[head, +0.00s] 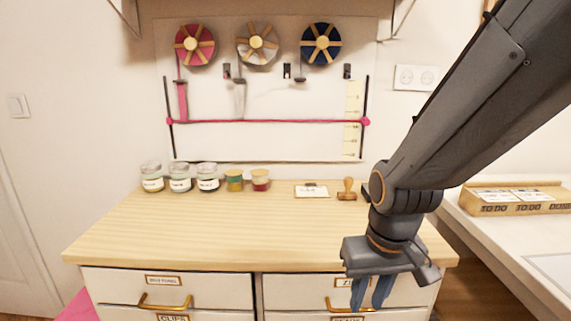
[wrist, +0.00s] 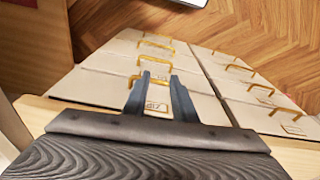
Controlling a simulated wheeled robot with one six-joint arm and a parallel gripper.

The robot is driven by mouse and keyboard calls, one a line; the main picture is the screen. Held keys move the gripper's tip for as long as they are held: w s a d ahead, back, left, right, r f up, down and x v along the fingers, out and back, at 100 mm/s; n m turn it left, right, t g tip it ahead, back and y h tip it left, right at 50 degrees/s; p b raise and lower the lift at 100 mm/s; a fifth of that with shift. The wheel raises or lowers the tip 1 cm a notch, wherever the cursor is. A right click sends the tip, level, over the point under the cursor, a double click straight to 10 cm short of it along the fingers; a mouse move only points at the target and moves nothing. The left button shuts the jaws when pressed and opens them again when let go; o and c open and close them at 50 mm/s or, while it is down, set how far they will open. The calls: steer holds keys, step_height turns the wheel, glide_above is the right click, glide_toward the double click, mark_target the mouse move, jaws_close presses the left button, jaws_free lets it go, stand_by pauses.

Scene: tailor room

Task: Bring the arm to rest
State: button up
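My gripper (head: 371,292) hangs at the end of my arm in the head view, pointing down in front of the cabinet's upper right drawer. In the wrist view my gripper (wrist: 161,95) shows two dark fingers spread apart with nothing between them. The fingers are over the drawer fronts and their yellow handles. The arm comes in from the upper right and bends down at the wrist, in front of the right end of the wooden cabinet top (head: 230,225).
Several jars (head: 180,178) stand at the back left of the cabinet top, with a white card (head: 312,191) and a wooden stamp (head: 347,189) to their right. A labelled tray (head: 515,199) sits on the white table at right. The middle of the wooden top is clear.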

steer(key=s+a+f+n+g+b, duration=0.2)
steer(key=s+a+f+b, duration=0.2)
steer(key=a+f+b, duration=0.55)
steer(key=d+r+m+p, duration=0.3)
steer(key=d+r+p, duration=0.9)
steer(key=p, duration=0.5)
steer(key=shift+s+d+r, duration=0.25)
steer(key=shift+d+r, duration=0.1)
steer(key=shift+d, duration=0.4)
